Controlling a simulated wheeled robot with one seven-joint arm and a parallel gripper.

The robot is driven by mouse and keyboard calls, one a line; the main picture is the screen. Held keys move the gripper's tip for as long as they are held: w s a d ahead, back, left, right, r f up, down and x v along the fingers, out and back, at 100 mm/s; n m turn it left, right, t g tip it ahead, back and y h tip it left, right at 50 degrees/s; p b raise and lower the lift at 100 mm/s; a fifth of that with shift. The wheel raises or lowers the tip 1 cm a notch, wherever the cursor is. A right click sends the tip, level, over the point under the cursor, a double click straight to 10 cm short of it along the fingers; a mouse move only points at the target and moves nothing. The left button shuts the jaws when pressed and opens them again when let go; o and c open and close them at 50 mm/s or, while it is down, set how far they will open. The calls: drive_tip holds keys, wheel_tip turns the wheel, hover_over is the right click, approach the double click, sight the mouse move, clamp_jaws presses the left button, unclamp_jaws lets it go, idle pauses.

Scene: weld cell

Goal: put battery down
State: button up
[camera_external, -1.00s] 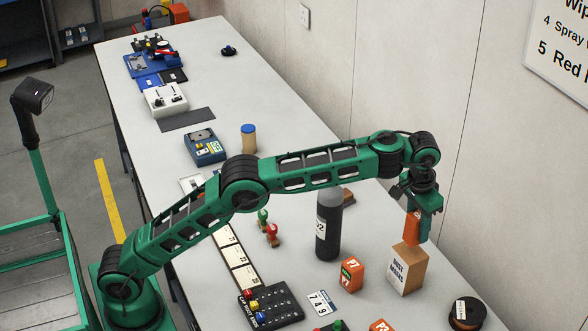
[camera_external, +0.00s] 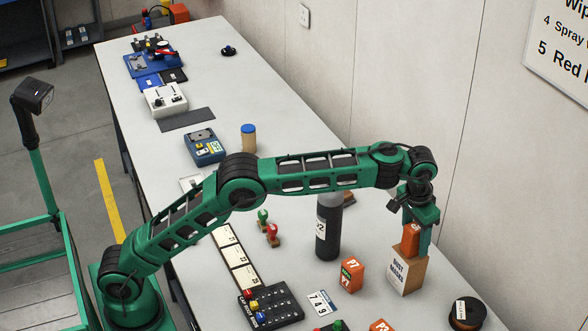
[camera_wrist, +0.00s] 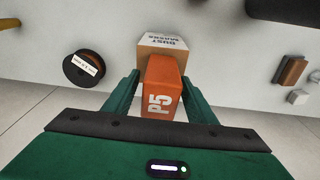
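An orange battery (camera_wrist: 160,82) marked P5 sits between the two fingers of my gripper (camera_wrist: 147,90) in the wrist view. Other orange batteries, one marked P7 (camera_external: 351,274) and one cut off at the bottom edge (camera_external: 381,326), stand on the table.
A dark bottle (camera_external: 328,232) stands left of the box. A black and orange spool (camera_external: 466,313) lies to its right. The wall is close behind.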

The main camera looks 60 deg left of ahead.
sight(409, 224)
drive_tip(key=r, duration=0.7)
drive_tip(key=shift+s+r, duration=0.2)
drive_tip(key=shift+s, duration=0.2)
drive_tip(key=shift+r, duration=0.15)
drive_tip(key=shift+s+a+r, duration=0.25)
drive_tip(key=shift+s+r, duration=0.05)
drive_tip(key=shift+s, duration=0.15)
drive_tip(key=s+a+m+g, duration=0.1)
drive_tip(key=s+a+m, duration=0.15)
drive_tip(key=s, duration=1.05)
drive_tip(key=s+a+m, duration=0.1)
drive_tip(key=s+a, duration=0.3)
drive_tip(key=s, duration=0.8)
drive_tip(key=s+a+f+m, duration=0.1)
drive_tip(key=s+a+f, duration=0.2)
drive_tip(key=s, duration=0.7)
drive_tip(key=s+a+f+m, duration=0.1)
drive_tip(key=s+a+f, duration=0.1)
drive_tip(key=s+f, duration=0.5)
drive_tip(key=s+a+f+m, duration=0.1)
drive_tip(key=s+a+f, duration=0.2)
drive_tip(key=s, duration=1)
drive_tip(key=shift+s+a+f, duration=0.2)
drive_tip(key=shift+a+f, duration=0.15)
drive_tip(key=shift+f, duration=0.55)
